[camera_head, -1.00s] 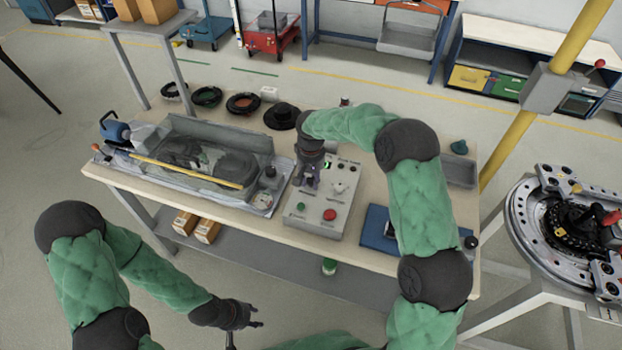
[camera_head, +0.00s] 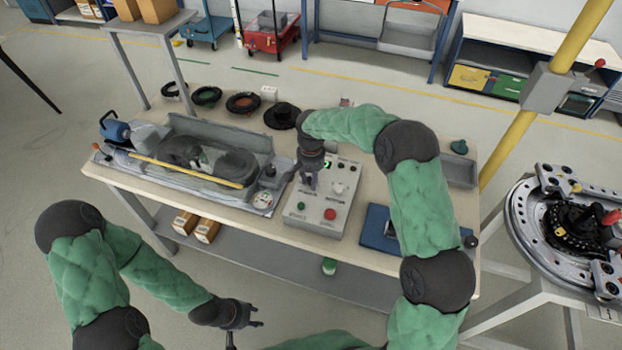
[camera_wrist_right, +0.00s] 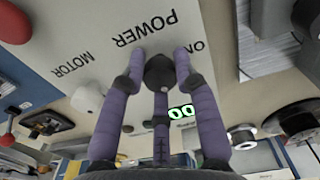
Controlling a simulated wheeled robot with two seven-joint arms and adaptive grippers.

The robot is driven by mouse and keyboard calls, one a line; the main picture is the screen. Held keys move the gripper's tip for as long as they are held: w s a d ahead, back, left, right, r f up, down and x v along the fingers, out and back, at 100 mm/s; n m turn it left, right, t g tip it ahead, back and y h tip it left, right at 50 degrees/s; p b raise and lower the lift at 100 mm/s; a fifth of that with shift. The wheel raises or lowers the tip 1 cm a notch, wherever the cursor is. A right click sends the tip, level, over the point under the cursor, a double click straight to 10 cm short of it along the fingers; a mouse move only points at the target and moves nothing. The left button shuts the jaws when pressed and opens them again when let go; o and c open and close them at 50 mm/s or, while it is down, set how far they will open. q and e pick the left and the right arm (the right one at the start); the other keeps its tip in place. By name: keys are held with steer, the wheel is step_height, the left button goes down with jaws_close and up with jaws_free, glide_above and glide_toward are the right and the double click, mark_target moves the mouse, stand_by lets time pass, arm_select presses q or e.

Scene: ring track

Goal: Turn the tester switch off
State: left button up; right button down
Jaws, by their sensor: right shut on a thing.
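The tester panel (camera_head: 318,223) is a light grey box at the front of the workbench. In the right wrist view its white face (camera_wrist_right: 90,30) carries the word POWER beside a black knob (camera_wrist_right: 159,72), the switch, with "ON" printed to the right. My right gripper (camera_head: 310,184) is down on the panel, its purple fingers closed around the knob, which it hides in the head view. Which way the knob points cannot be told. My left gripper (camera_head: 256,317) is open and empty, low in front of the bench.
A green button (camera_head: 301,206) and a red button (camera_head: 330,214) sit close by on the panel. A cluttered grey tray (camera_head: 160,172) lies left and a blue item (camera_head: 377,229) right. A round fixture (camera_head: 530,235) stands farther right.

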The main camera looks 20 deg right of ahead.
mark_target(311, 178)
steer(key=shift+w+r, duration=0.1)
steer(key=shift+w, duration=0.05)
steer(key=c, duration=0.9)
jaws_free()
step_height(311, 178, up, 12)
steer(key=shift+f, duration=0.1)
